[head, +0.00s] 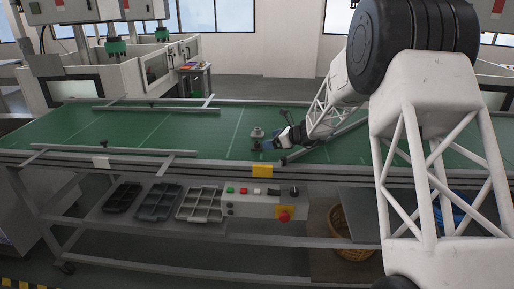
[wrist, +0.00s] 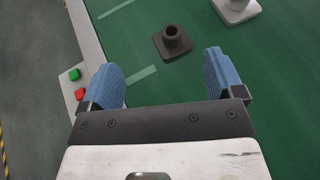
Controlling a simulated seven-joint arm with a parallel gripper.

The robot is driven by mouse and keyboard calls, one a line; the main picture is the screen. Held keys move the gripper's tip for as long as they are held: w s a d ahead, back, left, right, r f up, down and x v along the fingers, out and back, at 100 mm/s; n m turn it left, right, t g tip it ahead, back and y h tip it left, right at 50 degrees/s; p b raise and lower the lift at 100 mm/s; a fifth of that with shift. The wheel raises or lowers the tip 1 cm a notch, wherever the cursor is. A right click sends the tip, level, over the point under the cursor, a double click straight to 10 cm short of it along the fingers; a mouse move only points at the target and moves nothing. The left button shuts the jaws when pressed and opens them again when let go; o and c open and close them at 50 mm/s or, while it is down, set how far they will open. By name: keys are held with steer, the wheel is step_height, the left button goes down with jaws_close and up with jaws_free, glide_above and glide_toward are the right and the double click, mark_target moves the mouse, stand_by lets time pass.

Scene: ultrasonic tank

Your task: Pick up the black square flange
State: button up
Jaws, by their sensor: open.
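The black square flange (wrist: 172,43) lies flat on the green belt in the wrist view, its round hollow neck pointing up. It sits just beyond my gripper (wrist: 161,62), roughly between the lines of the two blue fingers and a little nearer the right one. The fingers are wide apart with only bare belt between them. In the head view my gripper (head: 269,144) is low over the belt, and the flange shows only as a small dark shape (head: 256,145) beside the blue fingers.
A light grey flange (wrist: 237,9) stands beyond and right of the black one; it also shows in the head view (head: 257,133). The conveyor's metal edge (wrist: 88,35) runs along the left. Grey trays (head: 200,204) and a control panel (head: 262,203) are below the belt.

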mark_target(258, 143)
steer(key=shift+w+a+f+m, duration=0.15)
steer(key=shift+w+f+m, duration=0.25)
steer(key=shift+w+f, duration=0.35)
steer(key=shift+w+r, duration=0.1)
steer(key=shift+x, duration=1.25)
steer(key=shift+a, duration=0.1)
steer(key=shift+x, duration=2.55)
steer(key=shift+a+r, duration=0.1)
steer(key=c, duration=1.1)
